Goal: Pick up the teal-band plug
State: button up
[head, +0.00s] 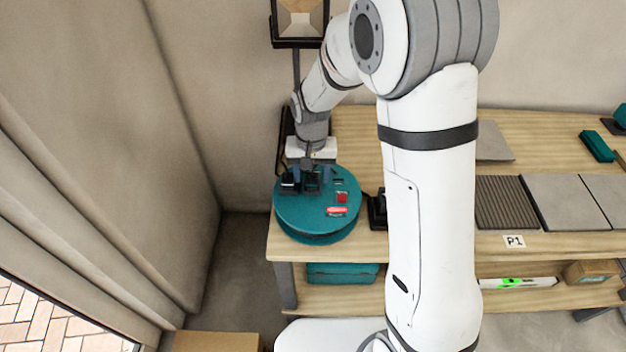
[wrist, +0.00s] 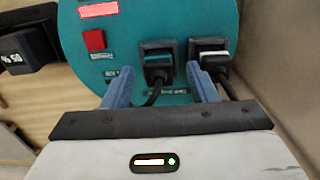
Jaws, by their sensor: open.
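The teal-band plug (wrist: 158,62) is black with a teal stripe. It sits upright in the face of the round teal cable reel (wrist: 118,38), its black cable running toward my gripper. In the head view the plug (head: 311,183) is partly hidden by my gripper (head: 311,174). In the wrist view my gripper (wrist: 160,72) is open, its blue fingers on either side of this plug. No grip on the plug shows. A second black plug with a white band (wrist: 210,50) sits beside it, just beyond the right finger.
The reel (head: 318,218) stands on the left end of the wooden bench (head: 350,150). A red switch (wrist: 94,40) is on its face. A black block (head: 378,211) stands right of the reel. Grey tiles (head: 565,200) lie further right.

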jog(key=shift+f, duration=0.5)
grip_shut()
notch_tip(320, 180, up, 10)
notch_tip(320, 180, up, 6)
jog(key=p, duration=0.4)
send_over(312, 176)
dwell(0.9)
